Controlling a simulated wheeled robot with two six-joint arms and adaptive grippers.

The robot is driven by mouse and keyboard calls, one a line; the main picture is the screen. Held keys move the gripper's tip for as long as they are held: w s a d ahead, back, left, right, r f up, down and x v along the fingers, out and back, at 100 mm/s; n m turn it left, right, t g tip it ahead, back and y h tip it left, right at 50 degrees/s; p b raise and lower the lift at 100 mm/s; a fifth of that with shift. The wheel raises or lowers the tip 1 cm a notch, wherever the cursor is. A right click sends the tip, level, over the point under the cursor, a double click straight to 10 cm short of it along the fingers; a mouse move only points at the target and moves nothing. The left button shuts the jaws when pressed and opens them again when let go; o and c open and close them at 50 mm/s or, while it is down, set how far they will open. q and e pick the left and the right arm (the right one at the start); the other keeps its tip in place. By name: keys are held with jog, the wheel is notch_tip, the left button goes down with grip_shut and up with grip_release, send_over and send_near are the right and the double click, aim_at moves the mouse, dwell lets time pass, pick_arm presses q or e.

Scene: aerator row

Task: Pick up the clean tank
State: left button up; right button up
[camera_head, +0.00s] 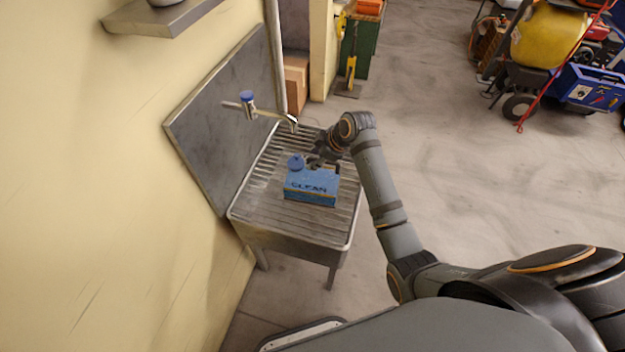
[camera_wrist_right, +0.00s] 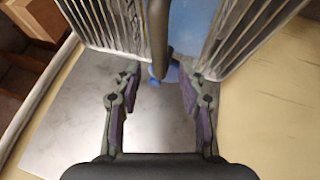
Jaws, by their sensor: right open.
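The clean tank (camera_head: 311,187) is a blue box marked "CLEAN" with a round blue cap on top. It stands upright on the slatted top of the metal sink (camera_head: 262,197). My right gripper (camera_head: 322,161) is at the top of the tank, beside the cap, and partly hides it. In the right wrist view my right gripper (camera_wrist_right: 160,88) is open. A dark bar, which looks like the tank's handle (camera_wrist_right: 158,38), shows between its fingers, with the blue tank (camera_wrist_right: 192,28) behind. I cannot tell whether the fingers touch it. My left gripper is not in view.
A tap (camera_head: 268,112) juts from the metal backsplash (camera_head: 225,125) over the sink's far end, close to my right gripper. A shelf (camera_head: 160,15) is on the wall above. A wheeled machine with a yellow tank (camera_head: 547,38) stands far right. The floor between is clear.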

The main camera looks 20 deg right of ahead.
grip_shut()
dwell(0.3)
jog(key=shift+w+r, duration=0.15)
jog(key=shift+r, duration=0.1)
